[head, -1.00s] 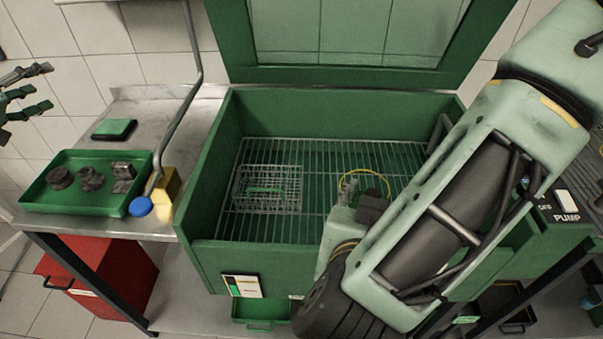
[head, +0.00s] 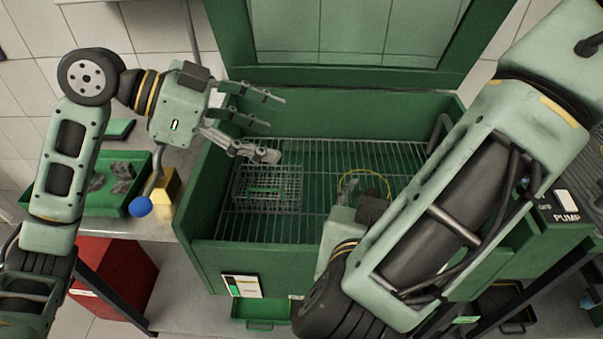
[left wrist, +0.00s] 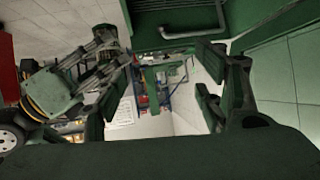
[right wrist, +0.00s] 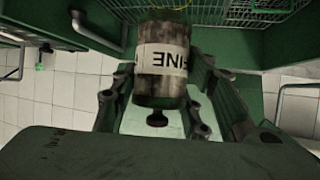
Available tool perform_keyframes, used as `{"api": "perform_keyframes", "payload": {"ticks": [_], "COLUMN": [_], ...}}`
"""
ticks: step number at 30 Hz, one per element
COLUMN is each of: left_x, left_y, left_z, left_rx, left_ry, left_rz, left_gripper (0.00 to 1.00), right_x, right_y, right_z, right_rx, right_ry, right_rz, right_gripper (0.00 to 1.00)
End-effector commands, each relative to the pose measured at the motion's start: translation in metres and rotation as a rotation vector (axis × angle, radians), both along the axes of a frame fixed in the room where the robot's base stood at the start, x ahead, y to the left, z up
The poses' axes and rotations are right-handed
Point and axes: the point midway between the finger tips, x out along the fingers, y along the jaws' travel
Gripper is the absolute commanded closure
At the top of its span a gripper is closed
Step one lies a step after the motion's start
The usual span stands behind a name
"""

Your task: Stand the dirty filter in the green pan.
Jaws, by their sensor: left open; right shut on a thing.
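A brown-stained cylindrical filter (right wrist: 162,78) with a white band lettered "FINE" and a dark knob is between the fingers of my right gripper (right wrist: 160,105) in the right wrist view. My right gripper is shut on it; in the head view it is mostly hidden by my own right arm over the green basin. The green pan (head: 96,208) lies on the left bench with dark lumpy parts in it, partly covered by my left arm. My left gripper (head: 272,128) is open and empty above the basin's left part; it also shows in the left wrist view (left wrist: 165,75).
A green wash basin (head: 215,215) with a wire rack stands in the middle, its lid raised. A small wire basket (head: 268,200) sits on the rack. A red cabinet (head: 120,275) stands below.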

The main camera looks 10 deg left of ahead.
Motion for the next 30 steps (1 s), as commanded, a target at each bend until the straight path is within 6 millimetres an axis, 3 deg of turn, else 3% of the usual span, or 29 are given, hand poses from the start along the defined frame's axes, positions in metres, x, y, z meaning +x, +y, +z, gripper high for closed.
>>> {"api": "perform_keyframes", "payload": {"ticks": [1,3,9,17,30], "left_x": [-0.017,-0.037,-0.074,-0.08,-0.074], "left_y": [-0.019,-0.038,-0.067,-0.09,-0.154], "left_z": [-0.001,-0.004,-0.01,-0.023,-0.068], "left_rx": [0.009,0.024,0.056,0.061,0.059], "left_ry": [0.013,0.036,0.071,0.082,0.081], "left_rz": [-0.042,-0.083,-0.148,-0.161,-0.159], "left_gripper": [0.36,0.36,0.36,0.36,0.36], "right_x": [0.0,0.0,0.0,0.0,0.0], "right_y": [0.0,0.0,0.0,0.0,0.0], "right_z": [0.0,0.0,0.0,0.0,0.0], "right_rx": [0.0,0.0,0.0,0.0,0.0], "right_ry": [-0.001,-0.001,-0.001,-0.001,-0.001], "right_rz": [0.0,0.0,0.0,0.0,0.0], "right_gripper": [0.88,0.88,0.88,0.88,0.88]}}
